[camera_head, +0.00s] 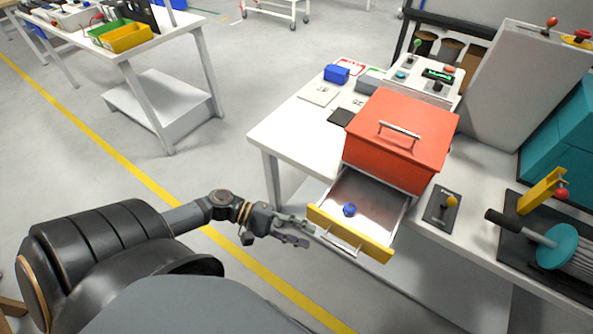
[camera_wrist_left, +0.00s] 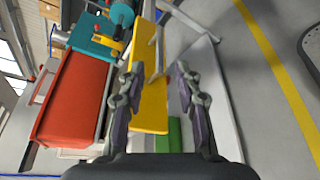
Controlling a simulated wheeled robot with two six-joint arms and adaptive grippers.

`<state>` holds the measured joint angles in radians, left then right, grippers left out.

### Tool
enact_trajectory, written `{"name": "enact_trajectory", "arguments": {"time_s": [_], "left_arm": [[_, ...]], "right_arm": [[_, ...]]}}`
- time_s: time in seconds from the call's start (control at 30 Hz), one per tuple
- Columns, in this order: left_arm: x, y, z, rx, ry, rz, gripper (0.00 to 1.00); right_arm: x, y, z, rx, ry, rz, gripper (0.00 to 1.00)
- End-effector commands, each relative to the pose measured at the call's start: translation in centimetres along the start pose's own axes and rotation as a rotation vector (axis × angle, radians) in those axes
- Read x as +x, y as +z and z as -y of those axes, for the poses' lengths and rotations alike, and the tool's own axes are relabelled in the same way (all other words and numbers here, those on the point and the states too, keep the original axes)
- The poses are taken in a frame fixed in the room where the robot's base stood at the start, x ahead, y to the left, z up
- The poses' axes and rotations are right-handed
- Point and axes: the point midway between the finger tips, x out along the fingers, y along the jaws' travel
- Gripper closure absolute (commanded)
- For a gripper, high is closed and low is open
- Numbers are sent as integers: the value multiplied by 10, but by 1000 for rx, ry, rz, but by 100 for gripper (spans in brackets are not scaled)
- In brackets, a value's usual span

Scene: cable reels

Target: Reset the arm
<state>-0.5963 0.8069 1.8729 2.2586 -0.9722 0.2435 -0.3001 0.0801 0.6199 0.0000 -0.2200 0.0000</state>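My left arm reaches in from the left in the head view. Its gripper (camera_head: 297,232) is open and empty, just left of the pulled-out drawer's yellow front (camera_head: 350,235). In the left wrist view the two fingers (camera_wrist_left: 157,95) are spread apart, with the yellow drawer front (camera_wrist_left: 150,105) seen beyond and between them. I cannot tell whether a finger touches the drawer front or its handle. My right gripper is not in view.
The drawer is open under a red box (camera_head: 400,135) with a top handle; a blue round object (camera_head: 349,210) lies inside. The white table (camera_head: 290,140) carries a joystick panel (camera_head: 441,206) and a teal reel (camera_head: 557,246).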

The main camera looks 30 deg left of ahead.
Motion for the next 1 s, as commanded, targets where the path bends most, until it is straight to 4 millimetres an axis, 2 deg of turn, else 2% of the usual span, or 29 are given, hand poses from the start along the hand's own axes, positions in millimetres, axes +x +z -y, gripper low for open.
{"name": "enact_trajectory", "arguments": {"time_s": [0.2,0.77,0.87,0.97,1.0], "left_arm": [[-14,0,0,0,-1,-2,66],[-15,-4,3,3,-5,-14,66],[-21,-30,26,31,-53,-97,66],[-37,-77,75,86,-166,-255,66],[-47,-97,101,110,-228,-328,66]], "right_arm": [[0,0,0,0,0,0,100],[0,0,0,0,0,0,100],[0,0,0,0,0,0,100],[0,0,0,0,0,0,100],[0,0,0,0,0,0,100]]}}
